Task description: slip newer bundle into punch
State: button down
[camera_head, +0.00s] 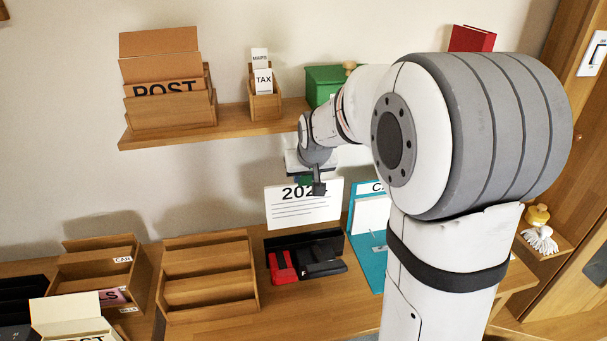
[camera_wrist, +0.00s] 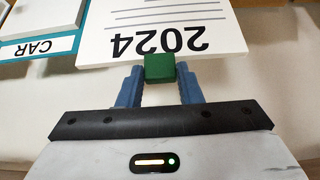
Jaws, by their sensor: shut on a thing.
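A white bundle marked 2024 (camera_head: 304,207) hangs upright with its lettering facing the body camera. In the wrist view the bundle (camera_wrist: 160,22) has a green grip block (camera_wrist: 160,68) at its edge. My gripper (camera_wrist: 160,80) is shut on this green block, with a blue finger on each side. A black desk device, which looks like the punch (camera_head: 322,262), sits on the desk below the bundle, with a red part (camera_head: 282,267) at its left. The bundle's lower edge is close above or behind the device; I cannot tell whether they touch. My arm covers part of the scene.
A teal CAR folder (camera_head: 377,251) stands right of the black device. An empty-looking wooden rack (camera_head: 209,288) is at its left, with a smaller sorter (camera_head: 100,270) beyond. The shelf (camera_head: 235,128) above holds a POST box (camera_head: 165,90), a TAX holder (camera_head: 264,95) and a green box (camera_head: 322,84).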

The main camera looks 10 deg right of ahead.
aim_at(305, 194)
jog(key=shift+s+f+b, duration=0.1)
jog(key=shift+f+b, duration=0.5)
jog(key=shift+b, duration=0.1)
notch_tip(305, 194, down, 4)
jog(key=b, duration=0.3)
jog(key=shift+r, duration=0.3)
dwell(0.6)
jog(key=shift+b, duration=0.3)
jog(key=shift+f+b, duration=2.8)
jog(key=shift+f, duration=0.65)
